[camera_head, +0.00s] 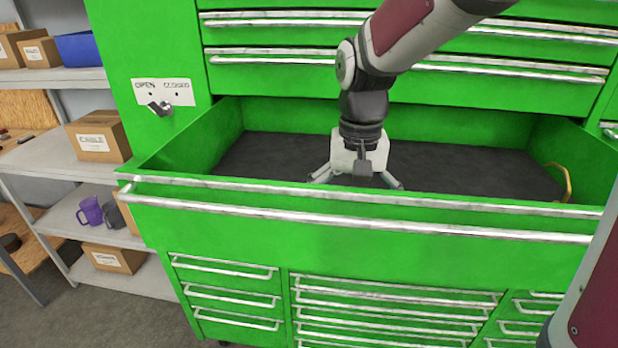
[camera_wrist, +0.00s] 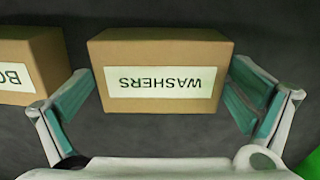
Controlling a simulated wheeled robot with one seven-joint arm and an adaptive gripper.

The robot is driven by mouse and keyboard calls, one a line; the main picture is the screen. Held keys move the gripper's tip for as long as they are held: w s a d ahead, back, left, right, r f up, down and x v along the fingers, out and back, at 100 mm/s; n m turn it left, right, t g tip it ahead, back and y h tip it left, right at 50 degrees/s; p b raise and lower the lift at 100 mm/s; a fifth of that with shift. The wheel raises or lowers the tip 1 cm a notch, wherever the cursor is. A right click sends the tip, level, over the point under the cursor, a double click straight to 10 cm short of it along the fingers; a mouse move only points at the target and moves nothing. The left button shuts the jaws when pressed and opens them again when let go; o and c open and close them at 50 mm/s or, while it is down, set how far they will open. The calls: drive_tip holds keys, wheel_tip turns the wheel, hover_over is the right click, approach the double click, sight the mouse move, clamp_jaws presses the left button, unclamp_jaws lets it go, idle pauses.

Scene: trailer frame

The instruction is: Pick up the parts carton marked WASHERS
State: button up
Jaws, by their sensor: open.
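The carton marked WASHERS (camera_wrist: 160,48) is a brown box with a white label, which reads upside down in the wrist view. It sits on the dark floor of the open green drawer (camera_head: 365,228). My gripper (camera_head: 356,182) reaches down into this drawer, open. In the wrist view its two teal-padded fingers stand at the left and right sides of the carton, close to it; I cannot tell whether they touch. In the head view the drawer front hides the carton and the fingertips.
Another carton (camera_wrist: 30,65), its label partly cut off, lies left of the WASHERS carton near the left finger. A brass-coloured curved object (camera_head: 562,178) is at the drawer's right end. Shelves at left hold a CABLE carton (camera_head: 98,135) and purple mug (camera_head: 90,210).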

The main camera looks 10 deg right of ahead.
drive_tip(key=shift+f, duration=0.65)
drive_tip(key=c, duration=1.2)
drive_tip(key=shift+o, duration=0.2)
drive_tip(key=shift+r, duration=0.15)
